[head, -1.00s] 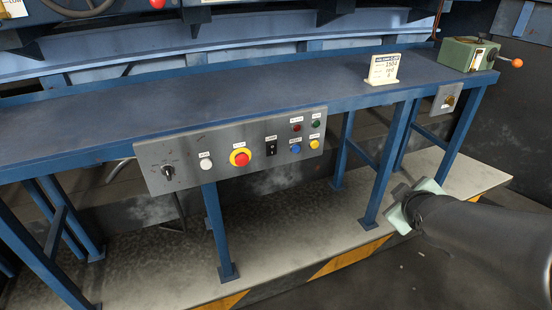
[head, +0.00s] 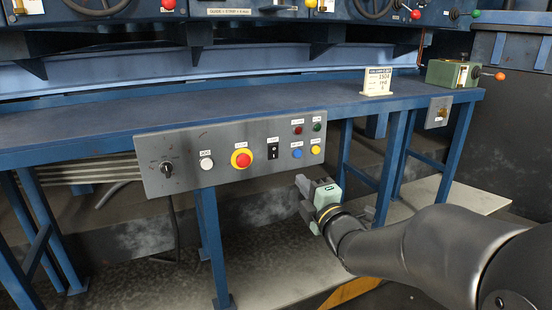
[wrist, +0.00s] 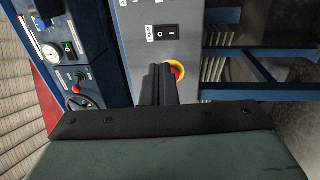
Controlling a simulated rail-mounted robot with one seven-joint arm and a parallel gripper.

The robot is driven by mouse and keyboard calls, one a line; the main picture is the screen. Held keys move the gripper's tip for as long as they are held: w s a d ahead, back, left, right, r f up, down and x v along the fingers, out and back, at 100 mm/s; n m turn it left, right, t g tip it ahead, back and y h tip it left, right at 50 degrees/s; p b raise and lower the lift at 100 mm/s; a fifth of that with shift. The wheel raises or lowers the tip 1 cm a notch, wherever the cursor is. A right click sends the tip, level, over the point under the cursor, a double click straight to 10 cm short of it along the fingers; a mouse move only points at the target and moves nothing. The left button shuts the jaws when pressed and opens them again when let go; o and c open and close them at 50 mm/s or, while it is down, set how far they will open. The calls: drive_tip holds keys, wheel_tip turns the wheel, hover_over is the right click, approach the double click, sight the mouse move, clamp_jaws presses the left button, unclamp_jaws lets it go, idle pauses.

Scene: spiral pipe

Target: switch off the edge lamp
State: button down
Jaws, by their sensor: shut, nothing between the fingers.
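The lamp switch (head: 273,151) is a black rocker on the grey control panel (head: 218,168), right of the red stop button (head: 241,158) with its yellow ring. In the wrist view the rocker (wrist: 165,32) shows its "LAMP" label and I/O marks; which side is pressed I cannot tell. My gripper (head: 303,186) is below and right of the rocker, apart from the panel. In the wrist view its black fingers (wrist: 157,82) are together and empty, and they partly hide the red button (wrist: 176,72).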

sight(275, 149)
drive_tip(key=shift+w, duration=0.1)
drive_tip(key=b+x, duration=0.2)
drive_tip(key=x, duration=1.2)
